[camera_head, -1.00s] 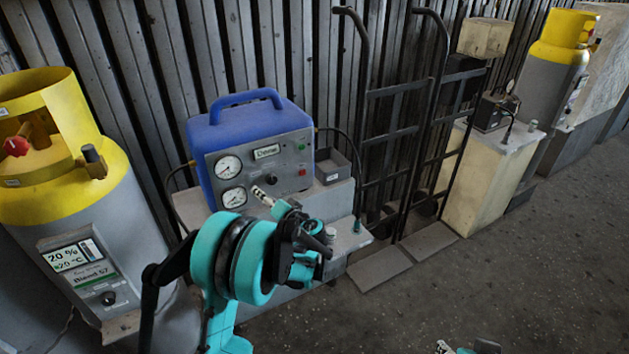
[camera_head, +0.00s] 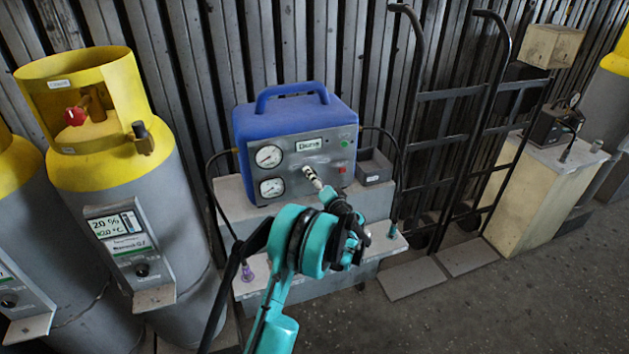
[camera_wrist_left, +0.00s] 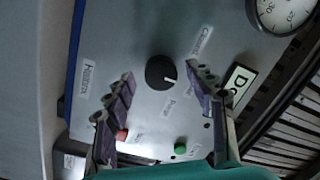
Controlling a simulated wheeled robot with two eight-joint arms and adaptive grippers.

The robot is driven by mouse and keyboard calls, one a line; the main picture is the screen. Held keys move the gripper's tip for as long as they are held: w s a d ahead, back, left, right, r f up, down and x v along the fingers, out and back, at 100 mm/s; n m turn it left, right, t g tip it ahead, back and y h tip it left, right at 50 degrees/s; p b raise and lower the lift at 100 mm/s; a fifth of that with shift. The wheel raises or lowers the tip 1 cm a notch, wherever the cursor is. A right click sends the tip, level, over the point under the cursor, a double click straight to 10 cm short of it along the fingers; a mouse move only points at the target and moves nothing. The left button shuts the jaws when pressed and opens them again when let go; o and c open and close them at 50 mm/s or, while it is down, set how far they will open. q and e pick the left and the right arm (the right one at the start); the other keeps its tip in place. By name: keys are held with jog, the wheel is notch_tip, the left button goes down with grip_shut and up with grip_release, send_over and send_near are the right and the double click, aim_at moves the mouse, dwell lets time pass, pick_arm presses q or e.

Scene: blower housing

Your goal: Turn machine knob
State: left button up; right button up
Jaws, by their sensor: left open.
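The machine is a blue case (camera_head: 292,118) with a grey front panel, seen in the middle of the head view. In the left wrist view, a round black knob (camera_wrist_left: 158,72) with a white pointer mark sits on the grey panel (camera_wrist_left: 150,35). My left gripper (camera_wrist_left: 160,76) is open, with one finger on each side of the knob and visible gaps between. My right gripper is not in view.
Two gauges (camera_head: 269,156), a label, a red button (camera_wrist_left: 122,135) and a green button (camera_wrist_left: 180,148) are on the panel. A yellow-topped cylinder (camera_head: 95,150) stands left of the machine. A black hand truck (camera_head: 430,95) and a small grey box (camera_head: 374,168) are to its right.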

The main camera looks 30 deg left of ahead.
pick_arm(q)
jog(key=c, duration=1.2)
jog(key=shift+o, duration=0.2)
jog(key=shift+n, duration=0.4)
jog(key=n, duration=0.5)
jog(key=n+h, duration=0.1)
jog(key=n, duration=0.4)
jog(key=shift+r+h, duration=0.15)
jog(key=shift+h, duration=0.15)
jog(key=shift+n, duration=0.3)
